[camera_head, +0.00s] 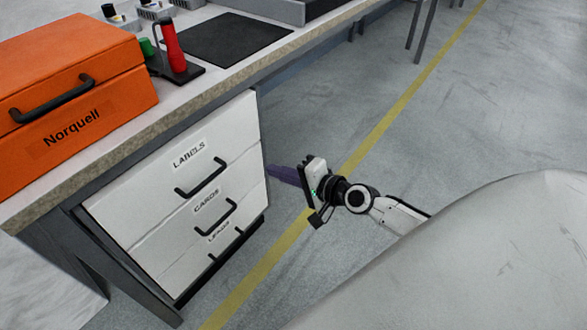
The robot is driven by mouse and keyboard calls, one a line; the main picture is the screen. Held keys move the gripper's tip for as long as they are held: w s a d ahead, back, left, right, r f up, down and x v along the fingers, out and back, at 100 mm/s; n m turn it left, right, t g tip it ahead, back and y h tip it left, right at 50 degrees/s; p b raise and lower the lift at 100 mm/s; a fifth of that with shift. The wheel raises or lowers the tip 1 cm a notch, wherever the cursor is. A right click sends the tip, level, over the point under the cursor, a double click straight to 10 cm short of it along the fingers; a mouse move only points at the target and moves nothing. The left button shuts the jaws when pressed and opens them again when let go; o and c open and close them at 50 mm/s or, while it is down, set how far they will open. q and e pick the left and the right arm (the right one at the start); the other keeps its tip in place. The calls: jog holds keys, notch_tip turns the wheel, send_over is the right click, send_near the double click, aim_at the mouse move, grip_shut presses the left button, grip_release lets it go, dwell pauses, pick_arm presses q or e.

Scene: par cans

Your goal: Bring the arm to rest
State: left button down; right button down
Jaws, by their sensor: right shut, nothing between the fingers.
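My right arm comes in from the lower right. Its gripper (287,174) is in the middle of the view, with purple fingers pointing left towards the drawer cabinet. The fingers are shut with nothing between them. Their tips are close to the right edge of the white cabinet front (240,130); I cannot tell the exact gap. My left gripper is out of view.
On the workbench (215,90) stand an orange Norquell case (120,95), a red-handled tool (171,46) and a black mat (225,38). Floor right of the bench is clear.

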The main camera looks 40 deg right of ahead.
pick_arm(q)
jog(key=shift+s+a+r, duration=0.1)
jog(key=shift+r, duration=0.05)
pick_arm(e)
jog(key=shift+v, duration=2.3)
